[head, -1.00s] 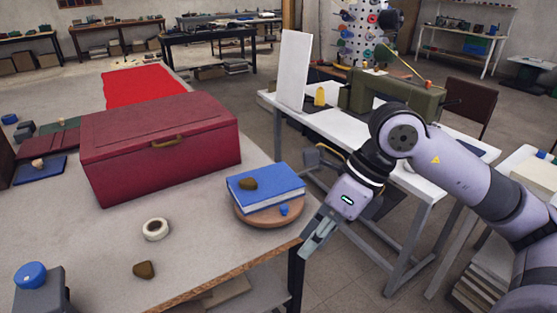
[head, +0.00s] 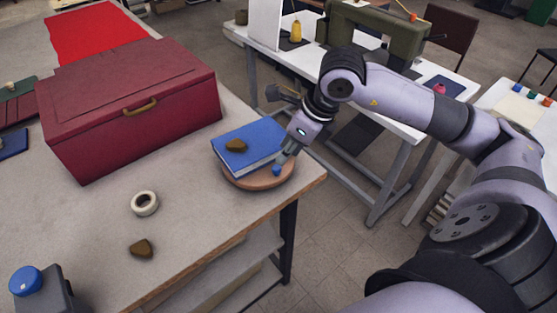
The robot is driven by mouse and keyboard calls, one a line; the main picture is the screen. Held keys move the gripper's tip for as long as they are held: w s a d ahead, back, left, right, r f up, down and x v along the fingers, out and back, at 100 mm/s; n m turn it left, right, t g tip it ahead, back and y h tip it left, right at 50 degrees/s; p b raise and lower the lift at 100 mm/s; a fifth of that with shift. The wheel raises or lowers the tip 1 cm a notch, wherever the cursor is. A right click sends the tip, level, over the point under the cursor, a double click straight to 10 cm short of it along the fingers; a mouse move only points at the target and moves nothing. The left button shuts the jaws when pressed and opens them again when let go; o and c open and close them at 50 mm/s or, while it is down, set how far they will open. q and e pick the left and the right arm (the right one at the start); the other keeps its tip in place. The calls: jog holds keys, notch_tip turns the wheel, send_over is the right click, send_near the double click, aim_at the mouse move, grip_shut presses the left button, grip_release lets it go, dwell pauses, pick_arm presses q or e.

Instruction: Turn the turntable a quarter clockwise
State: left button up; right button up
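The turntable (head: 258,184) is a round brown wooden disc near the right corner of the table. A small blue knob (head: 277,171) stands on the disc's right part. My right gripper (head: 281,161) reaches down from the right, its fingertips at or just above the knob, beside the book. I cannot tell whether they touch the knob or how far apart the fingers are. My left gripper is not in view.
A large dark red box (head: 130,115) stands behind and left of the turntable. A white tape roll (head: 145,203) and a brown lump (head: 141,248) lie on the table (head: 200,220). A white sewing table (head: 290,62) stands behind my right arm.

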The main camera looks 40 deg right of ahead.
aim_at(276, 167)
jog(key=x, duration=0.6)
jog(key=shift+p, duration=0.35)
jog(key=shift+s, duration=0.1)
jog(key=shift+c, duration=0.2)
grip_shut()
